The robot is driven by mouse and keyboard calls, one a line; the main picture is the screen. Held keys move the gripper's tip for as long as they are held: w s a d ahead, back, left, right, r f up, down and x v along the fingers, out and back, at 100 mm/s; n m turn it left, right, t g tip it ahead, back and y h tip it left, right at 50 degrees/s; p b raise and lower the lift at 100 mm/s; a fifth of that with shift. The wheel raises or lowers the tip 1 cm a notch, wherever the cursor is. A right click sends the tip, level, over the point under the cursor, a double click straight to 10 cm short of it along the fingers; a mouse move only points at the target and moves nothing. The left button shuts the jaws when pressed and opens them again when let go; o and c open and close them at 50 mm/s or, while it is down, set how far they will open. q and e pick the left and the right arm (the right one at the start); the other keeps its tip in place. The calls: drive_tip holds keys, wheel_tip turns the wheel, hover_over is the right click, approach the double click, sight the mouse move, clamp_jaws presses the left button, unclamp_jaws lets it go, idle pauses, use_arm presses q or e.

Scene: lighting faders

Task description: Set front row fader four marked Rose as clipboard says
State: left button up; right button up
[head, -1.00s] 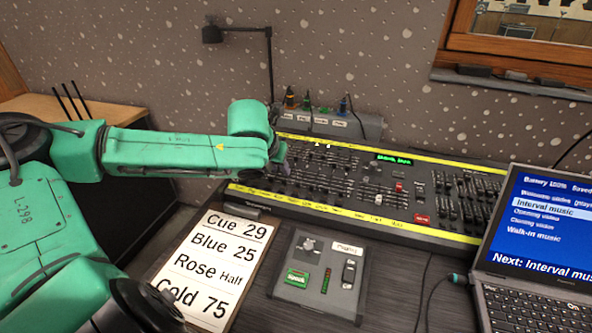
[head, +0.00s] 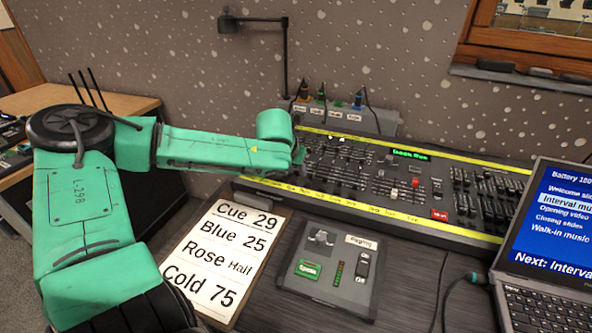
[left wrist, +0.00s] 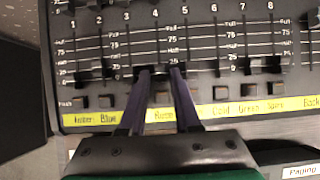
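The cap of fader four is not clear between the fingertips. My right gripper is out of view.
A paging box (head: 330,270) sits in front of the desk, and a laptop (head: 545,245) stands at the right. A lamp (head: 285,60) and plugged cables rise behind the desk. Neighbouring fader caps (left wrist: 255,66) are close beside the fingers.

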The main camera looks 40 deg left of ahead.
use_arm(q)
clamp_jaws()
drive_tip(key=shift+w+a, duration=0.2)
drive_tip(key=shift+w, duration=0.15)
drive_tip(key=shift+w+a+r, duration=0.1)
drive_tip(key=shift+w+a, duration=0.15)
drive_tip(key=shift+w, duration=0.75)
unclamp_jaws()
wheel_tip(320, 180, up, 3)
drive_tip(key=p, duration=0.3)
drive_tip(key=shift+f, duration=0.2)
